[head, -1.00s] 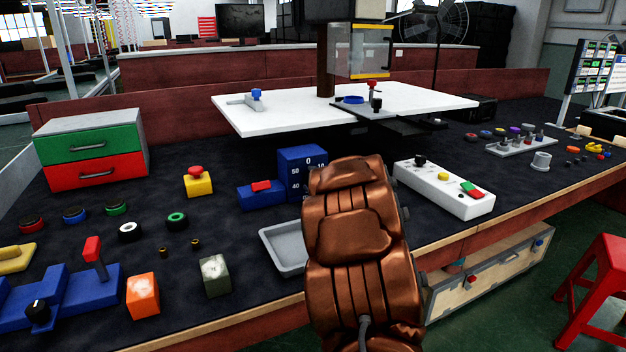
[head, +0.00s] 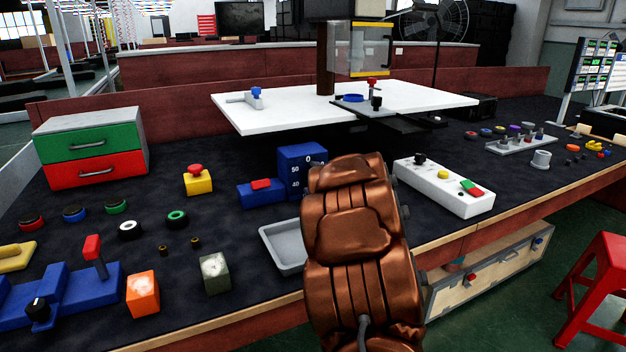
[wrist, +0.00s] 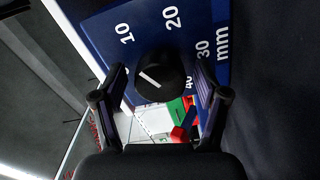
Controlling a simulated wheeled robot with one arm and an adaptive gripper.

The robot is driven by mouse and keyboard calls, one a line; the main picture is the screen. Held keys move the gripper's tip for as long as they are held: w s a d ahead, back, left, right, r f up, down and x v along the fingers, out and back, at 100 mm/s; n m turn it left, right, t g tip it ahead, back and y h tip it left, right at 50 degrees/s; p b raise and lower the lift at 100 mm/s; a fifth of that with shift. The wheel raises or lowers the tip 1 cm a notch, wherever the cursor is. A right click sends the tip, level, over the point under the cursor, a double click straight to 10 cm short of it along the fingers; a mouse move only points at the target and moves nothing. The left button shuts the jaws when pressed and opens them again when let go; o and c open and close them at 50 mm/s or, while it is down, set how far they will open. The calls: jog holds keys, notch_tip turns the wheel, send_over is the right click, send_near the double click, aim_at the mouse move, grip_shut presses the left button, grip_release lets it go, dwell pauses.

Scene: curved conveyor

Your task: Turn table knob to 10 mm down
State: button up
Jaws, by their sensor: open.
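The black round table knob (wrist: 162,74) sits on a blue box face with white mm numbers in the wrist view. Its white line slants from upper left to lower right; 10 is at the upper left, 20 above, 30 at right. My gripper (wrist: 160,88) is open, one finger on each side of the knob, with visible gaps; I cannot tell how deep the fingers reach. The blue scale box (head: 300,165) stands in the head view, partly behind my brown arm, which hides the knob and gripper. The white table (head: 290,110) is behind it.
A blue block with a red button (head: 261,190) stands left of the scale box. A grey tray (head: 279,258) lies just left of my arm. A white control box (head: 442,188) is to the right. A yellow button box (head: 198,181) stands further left.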

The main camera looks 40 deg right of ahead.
jog(key=v, duration=1.1)
jog(key=shift+s+a, duration=0.1)
jog(key=shift+s, duration=0.15)
